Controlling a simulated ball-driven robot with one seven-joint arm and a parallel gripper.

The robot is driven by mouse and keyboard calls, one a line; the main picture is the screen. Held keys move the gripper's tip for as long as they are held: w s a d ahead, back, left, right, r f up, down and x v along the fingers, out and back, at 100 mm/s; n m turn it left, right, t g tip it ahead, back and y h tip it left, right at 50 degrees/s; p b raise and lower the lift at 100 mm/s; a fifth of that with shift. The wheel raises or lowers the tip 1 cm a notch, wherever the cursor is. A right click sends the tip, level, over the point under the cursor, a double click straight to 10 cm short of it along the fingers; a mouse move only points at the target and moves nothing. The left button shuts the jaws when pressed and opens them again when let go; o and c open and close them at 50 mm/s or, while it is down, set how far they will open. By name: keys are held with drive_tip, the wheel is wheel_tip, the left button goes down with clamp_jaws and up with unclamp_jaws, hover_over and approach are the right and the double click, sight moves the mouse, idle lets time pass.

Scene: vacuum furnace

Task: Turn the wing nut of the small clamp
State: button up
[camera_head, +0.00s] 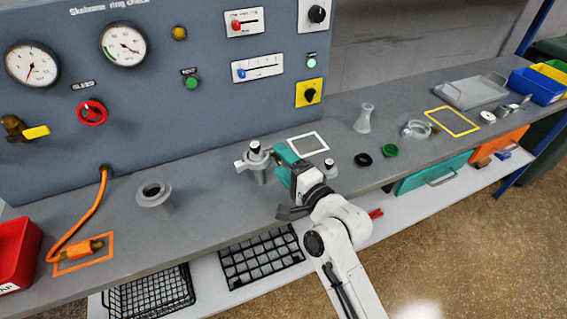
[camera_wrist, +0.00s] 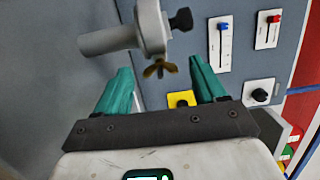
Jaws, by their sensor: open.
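The small clamp (camera_wrist: 150,26) is a grey ring around the end of a grey pipe fitting (camera_wrist: 108,40) in the wrist view. Its brass wing nut (camera_wrist: 160,68) hangs at its lower side, and a dark knob (camera_wrist: 181,20) sticks out to the right. My gripper (camera_wrist: 160,66) is open, with one teal finger on each side of the wing nut and a visible gap on both sides. In the head view the small clamp (camera_head: 254,158) sits on an upright fitting on the bench, just left of my gripper (camera_head: 284,162). The wing nut cannot be made out there.
The control panel (camera_head: 150,110) rises behind the bench. A flanged fitting (camera_head: 154,194) stands to the left. A black ring (camera_head: 363,160), a green ring (camera_head: 390,150), a grey cone-shaped piece (camera_head: 364,118) and a larger clamp (camera_head: 416,129) are to the right.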

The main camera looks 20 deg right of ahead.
drive_tip(key=shift+c, duration=0.3)
drive_tip(key=c, duration=1)
drive_tip(key=shift+f+n+b, duration=0.15)
drive_tip(key=shift+n+b, duration=0.3)
drive_tip(key=shift+n, duration=1.15)
drive_tip(key=o, duration=1.1)
drive_tip(key=shift+c, duration=0.2)
drive_tip(key=b+v, duration=0.1)
drive_tip(key=v, duration=0.9)
drive_tip(key=shift+s, duration=0.35)
